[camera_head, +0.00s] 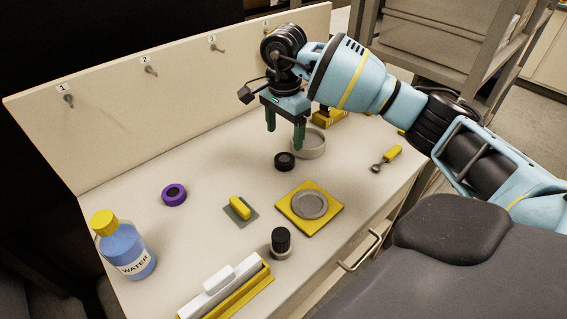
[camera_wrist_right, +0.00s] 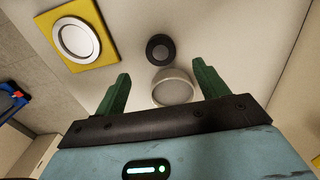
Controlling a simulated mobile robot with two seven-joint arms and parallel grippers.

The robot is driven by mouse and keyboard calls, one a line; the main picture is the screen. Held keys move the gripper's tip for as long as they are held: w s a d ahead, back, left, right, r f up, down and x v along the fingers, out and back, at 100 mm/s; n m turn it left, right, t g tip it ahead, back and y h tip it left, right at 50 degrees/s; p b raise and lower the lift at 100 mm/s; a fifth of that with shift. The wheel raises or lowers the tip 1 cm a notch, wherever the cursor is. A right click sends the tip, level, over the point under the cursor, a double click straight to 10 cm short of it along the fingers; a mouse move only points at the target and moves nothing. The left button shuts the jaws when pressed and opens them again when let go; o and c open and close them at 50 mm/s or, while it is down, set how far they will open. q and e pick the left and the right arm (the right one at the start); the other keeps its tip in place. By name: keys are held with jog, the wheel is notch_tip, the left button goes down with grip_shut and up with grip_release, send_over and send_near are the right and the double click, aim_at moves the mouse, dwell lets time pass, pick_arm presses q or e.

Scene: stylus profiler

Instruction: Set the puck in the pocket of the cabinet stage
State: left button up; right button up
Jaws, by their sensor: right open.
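A small black round piece (camera_head: 284,161), which looks like the puck, lies on the white bench; it also shows in the right wrist view (camera_wrist_right: 159,46). My right gripper (camera_head: 285,137) points down above the bench, behind this piece, with its green fingers apart and nothing between them. A grey round dish (camera_head: 310,151) stands just behind the piece, partly hidden by a finger; the right wrist view shows it between and beyond the fingers (camera_wrist_right: 172,88). A yellow square plate bears a grey disc (camera_head: 310,204). I cannot tell which thing is the cabinet stage. My left gripper is out of view.
A purple ring (camera_head: 174,194), a yellow-handled block (camera_head: 240,208), a black-capped jar (camera_head: 281,243), a water bottle (camera_head: 126,245) and a white-and-yellow bar (camera_head: 225,289) are on the bench. A yellow-handled tool (camera_head: 387,158) lies right. A pegged back panel (camera_head: 180,95) rises behind.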

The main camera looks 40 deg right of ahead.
aim_at(285, 158)
jog(key=shift+f, duration=3.95)
jog(key=c, duration=1.2)
jog(key=shift+o, duration=0.2)
jog(key=shift+r, duration=0.1)
jog(key=shift+w+d+r, duration=0.1)
jog(key=shift+r, duration=0.4)
notch_tip(285, 158, up, 2)
jog(key=shift+r, duration=0.2)
jog(key=s+a, duration=0.3)
jog(key=s, duration=0.1)
jog(key=s+a+r, duration=0.1)
jog(key=s+a, duration=0.2)
jog(key=s, duration=0.2)
jog(key=s+a, duration=0.2)
jog(key=s, duration=0.2)
jog(key=shift+s+a+r, duration=0.2)
jog(key=shift+s+a, duration=0.1)
jog(key=shift+a, duration=0.1)
